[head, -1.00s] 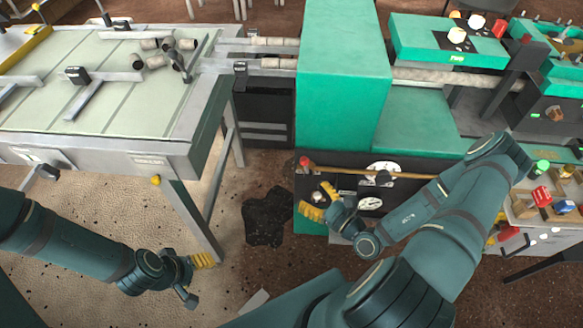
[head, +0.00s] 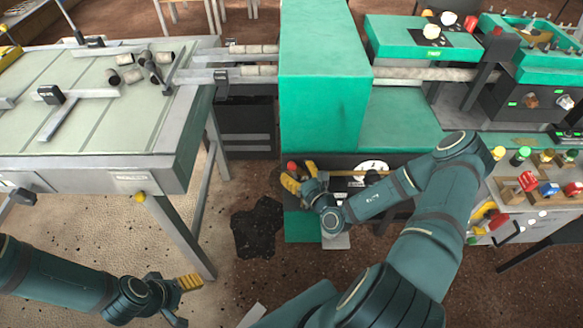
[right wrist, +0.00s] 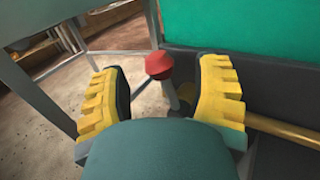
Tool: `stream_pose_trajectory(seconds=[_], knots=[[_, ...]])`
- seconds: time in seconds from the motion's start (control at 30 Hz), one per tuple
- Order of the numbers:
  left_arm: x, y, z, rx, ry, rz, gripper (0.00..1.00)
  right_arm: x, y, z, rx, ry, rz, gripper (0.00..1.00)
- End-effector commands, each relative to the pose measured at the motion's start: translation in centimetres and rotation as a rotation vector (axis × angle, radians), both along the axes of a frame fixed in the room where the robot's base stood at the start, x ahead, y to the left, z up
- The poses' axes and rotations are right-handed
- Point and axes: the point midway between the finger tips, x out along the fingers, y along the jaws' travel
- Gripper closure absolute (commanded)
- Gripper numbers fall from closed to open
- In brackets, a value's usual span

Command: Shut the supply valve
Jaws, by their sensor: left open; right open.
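A red ball knob (head: 292,166) on a thin metal lever sits at the left end of the brass pipe (head: 371,173), low on the front of the green machine; I take it to be the supply valve's handle. In the right wrist view the red knob (right wrist: 159,64) shows between the two yellow fingers of my right gripper (right wrist: 162,85), with gaps on both sides. In the head view my right gripper (head: 298,176) is open right at the knob. My left gripper (head: 188,284) is open and empty, low at the left, away from the valve.
The green machine (head: 322,80) rises behind the valve. A dark stain (head: 257,226) lies on the floor. A bench (head: 520,215) with coloured parts stands at the right.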

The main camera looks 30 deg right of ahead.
Motion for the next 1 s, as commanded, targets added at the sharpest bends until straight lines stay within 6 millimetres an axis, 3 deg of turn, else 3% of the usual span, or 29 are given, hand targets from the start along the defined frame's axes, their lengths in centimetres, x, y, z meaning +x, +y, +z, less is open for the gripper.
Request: stream_pose_trajectory(seconds=[0.2, 0.57, 0.6, 0.77, 1.0], knots=[[0.1, 0.0, -0.5, 0.000, -0.003, 0.001, 0.36, 2.3, 0.1, -0.1, 0.000, 0.000, 0.000, 0.37], [0.1, 0.0, -0.6, 0.000, -0.003, 0.001, 0.36, 2.7, 0.1, 0.0, 0.000, 0.001, 0.001, 0.37], [0.1, 0.0, -0.6, 0.000, -0.003, 0.001, 0.36, 2.7, 0.1, 0.0, 0.000, 0.001, 0.001, 0.42], [0.1, 0.0, -0.6, 0.000, -0.003, 0.001, 0.36, 2.7, 0.1, 0.0, 0.000, 0.001, 0.001, 0.98], [0.1, 0.0, -0.2, 0.000, -0.002, 0.001, 0.36, 2.6, -0.1, 0.1, 0.020, -0.011, -0.001, 1.00]])
